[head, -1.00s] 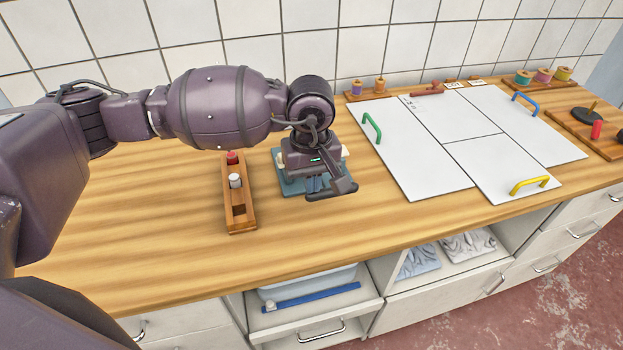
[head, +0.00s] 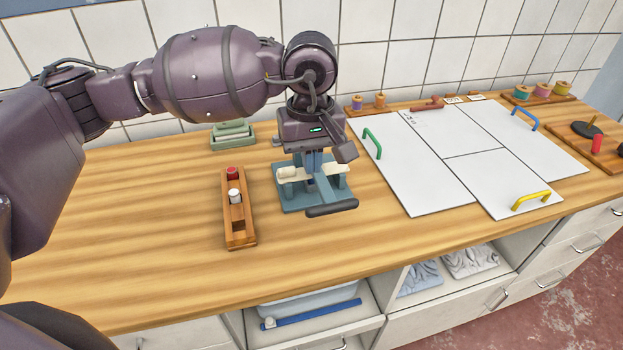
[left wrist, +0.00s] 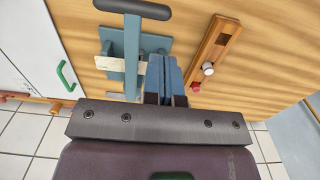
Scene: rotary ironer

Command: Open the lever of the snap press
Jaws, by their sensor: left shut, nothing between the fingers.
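The snap press is in the head view, with a teal base (head: 296,203), cream pads and a teal lever ending in a dark grip (head: 331,208). The lever points toward the table's front and looks lowered. My left gripper (head: 313,163) is over the back of the press and hides part of it. In the left wrist view its blue fingers (left wrist: 166,78) are together and empty, beside the teal lever (left wrist: 131,55) and apart from its dark grip (left wrist: 132,9). I cannot tell whether the fingers touch the press. My right gripper is not in view.
A wooden rack (head: 230,234) with a red and a white piece stands left of the press. Green trays (head: 232,128) are behind it. White panels (head: 425,185) with coloured handles (head: 371,143) lie to the right. The table front and left are clear.

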